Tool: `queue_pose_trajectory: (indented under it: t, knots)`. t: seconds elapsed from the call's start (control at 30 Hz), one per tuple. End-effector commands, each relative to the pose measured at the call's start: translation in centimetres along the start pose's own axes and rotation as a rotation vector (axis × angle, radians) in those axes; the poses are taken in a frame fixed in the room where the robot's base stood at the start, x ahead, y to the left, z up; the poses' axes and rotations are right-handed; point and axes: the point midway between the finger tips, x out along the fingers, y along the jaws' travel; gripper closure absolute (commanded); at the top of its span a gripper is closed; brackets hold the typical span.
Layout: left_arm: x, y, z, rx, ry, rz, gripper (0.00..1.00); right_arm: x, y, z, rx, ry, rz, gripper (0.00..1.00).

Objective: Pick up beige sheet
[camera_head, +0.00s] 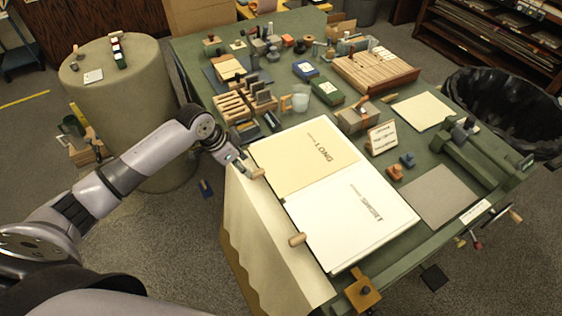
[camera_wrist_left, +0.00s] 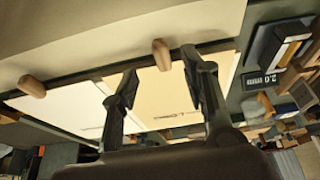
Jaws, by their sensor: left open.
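A long beige sheet (camera_head: 262,235) hangs down from the near left edge of the green table, with a wavy lower edge. Its pale face also shows at the top of the left wrist view (camera_wrist_left: 100,35). A beige panel marked LONG (camera_head: 300,155) and a white panel marked SHORT (camera_head: 345,215) lie flat on the table beside that edge. My left gripper (camera_head: 246,166) is at the table edge by the upper wooden peg (camera_head: 257,174). In the left wrist view its fingers (camera_wrist_left: 160,88) are apart and empty, with the peg just beyond them. My right gripper is not visible.
Another wooden peg (camera_head: 297,239) sits lower along the edge. A wooden rack (camera_head: 240,103), black blocks and a measuring cup (camera_head: 300,98) stand behind the gripper. A cream sheet (camera_head: 421,111) and a grey sheet (camera_head: 438,195) lie at the right.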

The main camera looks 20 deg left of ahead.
Motion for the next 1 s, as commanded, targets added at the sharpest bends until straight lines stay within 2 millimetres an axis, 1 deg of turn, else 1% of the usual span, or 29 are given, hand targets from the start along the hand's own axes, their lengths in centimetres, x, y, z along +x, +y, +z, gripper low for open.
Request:
queue_pose_trajectory:
  t: [0.03,0.17,0.27,0.4,0.5,0.57,0.67,0.83,1.0]
  knots:
    - [0.5,0.0,-0.1,-0.001,0.001,0.001,0.58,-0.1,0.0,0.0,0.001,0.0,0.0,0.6]
    - [1.2,0.0,-0.1,-0.001,0.0,0.0,0.58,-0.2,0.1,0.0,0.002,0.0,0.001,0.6]
    - [2.0,0.0,-0.2,-0.002,0.001,0.001,0.58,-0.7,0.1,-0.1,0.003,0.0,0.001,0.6]
    - [4.1,-0.1,-0.3,-0.002,0.0,0.002,0.58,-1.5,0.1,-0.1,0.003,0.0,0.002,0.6]
    - [5.5,-0.1,-0.2,-0.001,0.001,0.0,0.58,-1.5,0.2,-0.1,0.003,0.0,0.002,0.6]
    - [6.0,-0.1,-0.2,-0.001,0.001,0.0,0.58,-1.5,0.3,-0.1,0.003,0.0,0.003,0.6]
    - [6.3,-0.1,-0.1,0.0,0.001,-0.001,0.58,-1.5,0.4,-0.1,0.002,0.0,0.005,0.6]
    - [6.3,-0.1,-0.1,0.001,0.001,-0.002,0.58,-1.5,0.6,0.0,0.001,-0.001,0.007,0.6]
    - [6.3,-0.1,-0.1,0.0,0.001,-0.002,0.7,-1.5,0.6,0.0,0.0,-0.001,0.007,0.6]
